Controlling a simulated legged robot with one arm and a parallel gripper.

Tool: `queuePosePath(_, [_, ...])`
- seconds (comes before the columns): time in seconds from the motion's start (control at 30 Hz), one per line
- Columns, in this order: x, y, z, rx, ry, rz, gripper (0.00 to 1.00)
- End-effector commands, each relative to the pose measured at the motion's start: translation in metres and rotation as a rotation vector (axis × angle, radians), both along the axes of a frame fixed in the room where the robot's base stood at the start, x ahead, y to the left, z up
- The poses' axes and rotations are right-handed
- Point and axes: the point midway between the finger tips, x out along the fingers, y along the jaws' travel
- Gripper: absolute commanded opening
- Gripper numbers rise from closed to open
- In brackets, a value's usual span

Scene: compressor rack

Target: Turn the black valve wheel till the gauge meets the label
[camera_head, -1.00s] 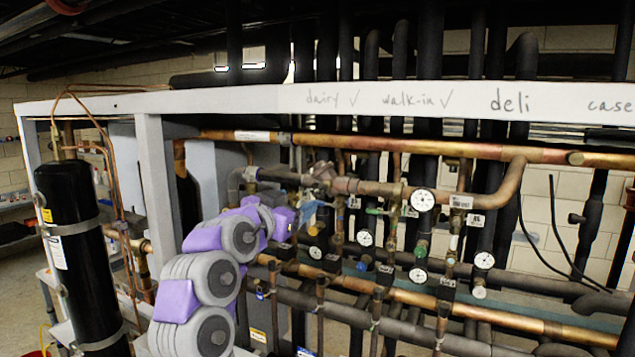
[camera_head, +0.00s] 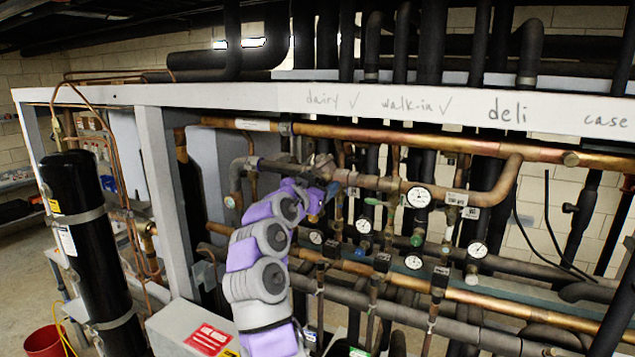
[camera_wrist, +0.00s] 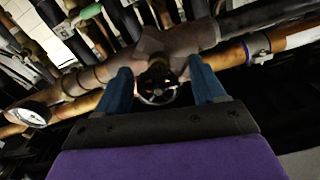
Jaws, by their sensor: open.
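In the wrist view a small black valve wheel (camera_wrist: 157,88) sits below a brown pipe valve body. My gripper (camera_wrist: 162,80) is open, with one blue finger on each side of the wheel. I cannot tell whether the fingers touch it. In the head view my gripper (camera_head: 325,199) is up at the brown upper pipe, and the wheel is hidden there. The needle is too small to read. A gauge (camera_wrist: 30,114) also shows at the left of the wrist view.
Several smaller gauges, such as one (camera_head: 413,262), and valves crowd the pipes below. A copper pipe (camera_head: 400,139) runs above under a white beam (camera_head: 250,96). A black cylinder (camera_head: 88,245) stands at left, with a grey box (camera_head: 185,320) and red bucket (camera_head: 45,342) low down.

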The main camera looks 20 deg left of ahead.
Motion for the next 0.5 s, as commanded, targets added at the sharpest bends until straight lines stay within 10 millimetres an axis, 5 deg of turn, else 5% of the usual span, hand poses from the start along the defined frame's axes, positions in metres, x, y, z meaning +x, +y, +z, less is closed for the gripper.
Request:
queuePosePath(0.27, [0.0010, -0.0002, -0.0004, 0.000, 0.001, -0.001, 0.69])
queuePosePath(0.5, [0.0011, -0.0003, -0.0005, 0.000, 0.001, -0.001, 0.46])
